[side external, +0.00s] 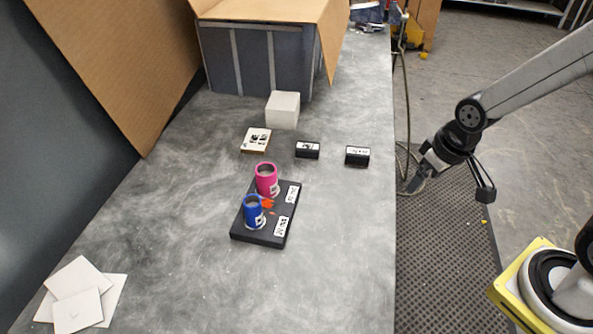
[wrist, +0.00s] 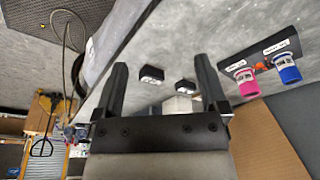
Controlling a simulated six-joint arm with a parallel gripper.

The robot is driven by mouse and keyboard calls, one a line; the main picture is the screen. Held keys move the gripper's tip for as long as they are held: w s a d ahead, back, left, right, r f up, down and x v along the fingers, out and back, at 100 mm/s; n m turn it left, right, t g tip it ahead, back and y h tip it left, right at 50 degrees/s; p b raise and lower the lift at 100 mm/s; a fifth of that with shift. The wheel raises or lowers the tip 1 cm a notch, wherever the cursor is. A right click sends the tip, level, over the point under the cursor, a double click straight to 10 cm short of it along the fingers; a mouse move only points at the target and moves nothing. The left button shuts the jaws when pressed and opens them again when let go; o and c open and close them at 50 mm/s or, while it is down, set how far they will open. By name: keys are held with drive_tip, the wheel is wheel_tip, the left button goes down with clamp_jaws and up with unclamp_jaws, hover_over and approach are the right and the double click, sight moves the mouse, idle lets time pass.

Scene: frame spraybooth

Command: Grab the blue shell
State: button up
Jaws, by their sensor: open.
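The blue shell (side external: 254,211) is a short upright cylinder on the near end of a black base plate (side external: 250,238). A pink shell (side external: 266,179) stands behind it on the same plate, with an orange-red patch between them. Both show in the wrist view at the right, the blue shell (wrist: 286,69) right of the pink shell (wrist: 247,83). My gripper (side external: 413,186) is beyond the table's right edge, well away from the shells. In the wrist view my gripper (wrist: 162,75) has its fingers wide apart with nothing held between them.
Two small black blocks (side external: 307,150) (side external: 357,156), a flat tagged block (side external: 256,140) and a white cube (side external: 283,109) stand behind the plate. A box (side external: 262,62) is at the back. White tiles (side external: 78,309) lie front left. The table's right front is clear.

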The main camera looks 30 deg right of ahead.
drive_tip(key=w+a+f+n+t+y, duration=0.1)
drive_tip(key=w+a+n+t, duration=0.25)
drive_tip(key=w, duration=0.35)
drive_tip(key=w+a+f+n+t+y, duration=0.15)
drive_tip(key=w+a, duration=0.25)
drive_tip(key=w, duration=0.4)
drive_tip(key=n+g+y, duration=0.1)
drive_tip(key=n+y, duration=0.6)
drive_tip(key=y, duration=0.2)
approach(253, 211)
drive_tip(key=w, duration=0.3)
drive_tip(key=shift+w+f, duration=0.35)
drive_tip(key=shift+s+a+n+y, duration=0.25)
drive_tip(key=shift+a+n+y, duration=0.05)
drive_tip(key=shift+a+y, duration=0.1)
drive_tip(key=shift+x, duration=1.3)
drive_tip(key=shift+f, duration=0.15)
